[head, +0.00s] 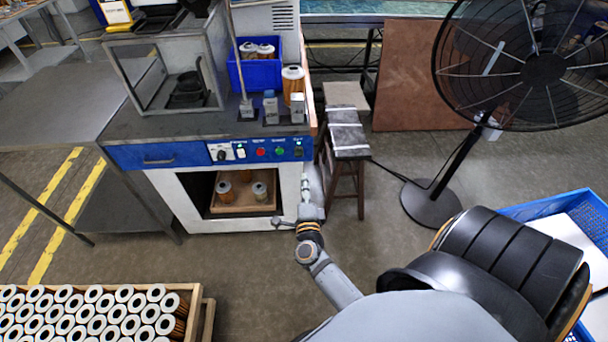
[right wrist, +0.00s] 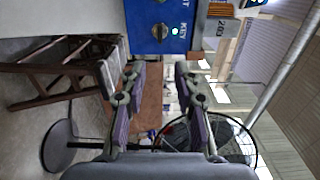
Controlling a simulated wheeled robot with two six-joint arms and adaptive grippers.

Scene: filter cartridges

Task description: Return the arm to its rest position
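My right gripper (head: 306,192) is beside the right edge of the white-framed chamber of the test bench (head: 180,212), below its blue control panel (head: 262,151). The right wrist view shows its two fingers (right wrist: 158,80) spread apart with nothing between them. In that view part of the blue panel (right wrist: 160,14) lies beyond the fingertips, with a lit green button. My right arm reaches forward from the lower right of the head view. My left gripper is not in view.
A brown tray (head: 240,208) with filter cartridges sits inside the open chamber. A stool (head: 345,138) and a black fan (head: 430,203) stand to the right. A blue crate (head: 540,208) is at right. The middle floor is clear.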

